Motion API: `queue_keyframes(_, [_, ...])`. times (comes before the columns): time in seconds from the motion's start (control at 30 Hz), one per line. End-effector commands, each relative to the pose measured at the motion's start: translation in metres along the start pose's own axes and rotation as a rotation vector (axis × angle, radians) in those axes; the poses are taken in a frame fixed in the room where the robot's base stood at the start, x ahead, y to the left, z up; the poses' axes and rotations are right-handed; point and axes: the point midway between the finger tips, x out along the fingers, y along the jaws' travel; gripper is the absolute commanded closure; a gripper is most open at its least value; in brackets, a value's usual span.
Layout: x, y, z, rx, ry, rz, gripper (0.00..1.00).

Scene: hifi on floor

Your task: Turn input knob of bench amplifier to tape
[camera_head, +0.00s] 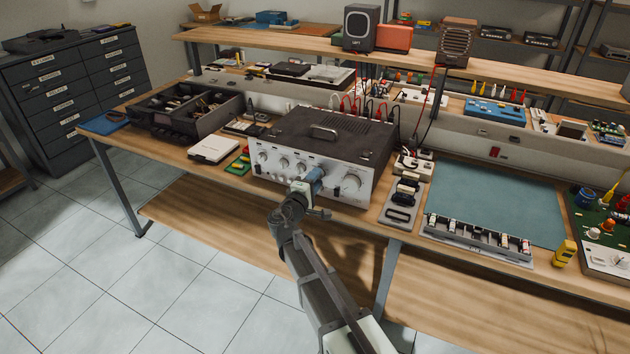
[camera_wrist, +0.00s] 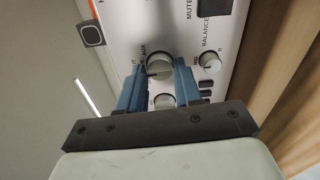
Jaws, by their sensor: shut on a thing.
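The bench amplifier (camera_head: 340,130) is a dark-topped box with a silver front panel and a row of knobs, standing at the bench's front edge. My gripper (camera_head: 316,176) is at the middle of its front panel. In the wrist view, my gripper's blue fingers (camera_wrist: 160,72) are shut on a round silver knob (camera_wrist: 159,62) with "AUX" printed beside it, apparently the input knob. A dark mark on its face points toward the left. Other labels around it are partly hidden or unreadable. In the head view my gripper hides this knob.
A smaller knob (camera_wrist: 164,101) sits between my fingers nearer the palm, and a balance knob (camera_wrist: 209,63) lies right of them. A large knob (camera_head: 351,182) is on the panel's right. A grey tray (camera_head: 400,215) stands right of the amplifier. The floor in front is clear.

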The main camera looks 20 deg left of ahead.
Motion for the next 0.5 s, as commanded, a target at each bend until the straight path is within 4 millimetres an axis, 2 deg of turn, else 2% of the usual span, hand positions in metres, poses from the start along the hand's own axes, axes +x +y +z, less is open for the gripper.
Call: queue_keyframes(0.5, [0.0,-0.0002,-0.0005,0.078,0.001,0.0,0.97])
